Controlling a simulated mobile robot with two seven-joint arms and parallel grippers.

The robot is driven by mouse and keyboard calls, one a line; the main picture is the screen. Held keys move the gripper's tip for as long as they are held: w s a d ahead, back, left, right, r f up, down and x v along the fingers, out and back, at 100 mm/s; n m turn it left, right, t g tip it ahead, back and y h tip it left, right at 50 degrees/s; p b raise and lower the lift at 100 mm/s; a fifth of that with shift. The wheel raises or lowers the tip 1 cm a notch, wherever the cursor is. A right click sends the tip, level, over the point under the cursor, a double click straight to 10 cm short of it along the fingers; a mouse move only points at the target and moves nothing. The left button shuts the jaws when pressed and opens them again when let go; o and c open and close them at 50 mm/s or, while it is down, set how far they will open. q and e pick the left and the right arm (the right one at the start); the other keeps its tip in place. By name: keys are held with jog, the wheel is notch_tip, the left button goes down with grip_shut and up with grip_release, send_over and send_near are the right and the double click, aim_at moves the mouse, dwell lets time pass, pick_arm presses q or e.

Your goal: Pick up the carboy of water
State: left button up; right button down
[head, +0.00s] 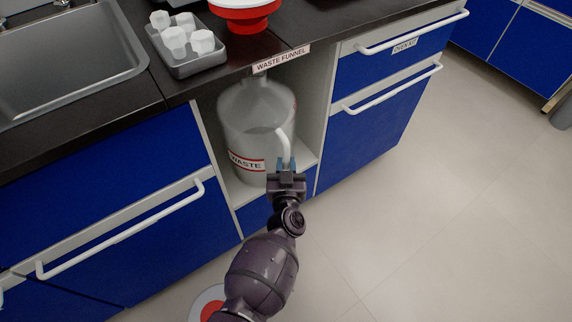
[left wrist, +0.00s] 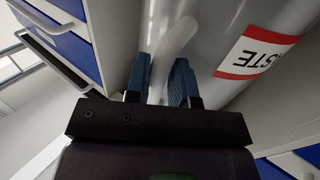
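A large translucent carboy (head: 257,125) with a red and white "WASTE" label stands upright in an open cabinet bay under the counter. No other carboy is in view. My left gripper (head: 286,164) reaches in at the carboy's front right, at the lower part of its pale handle (head: 284,143). In the left wrist view the two blue fingers (left wrist: 162,85) lie on either side of the handle (left wrist: 173,48), close against it, and look shut on it. The carboy's body (left wrist: 217,35) fills the space behind them. My right gripper is not in view.
The counter edge with a "WASTE FUNNEL" label (head: 281,59) overhangs the carboy. A red and white funnel (head: 245,14) and a grey tray (head: 190,68) with white containers are above. Blue drawers with white handles (head: 125,230) flank the bay. Floor (head: 440,200) at right is clear.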

pick_arm(q)
grip_shut()
dwell(1.0)
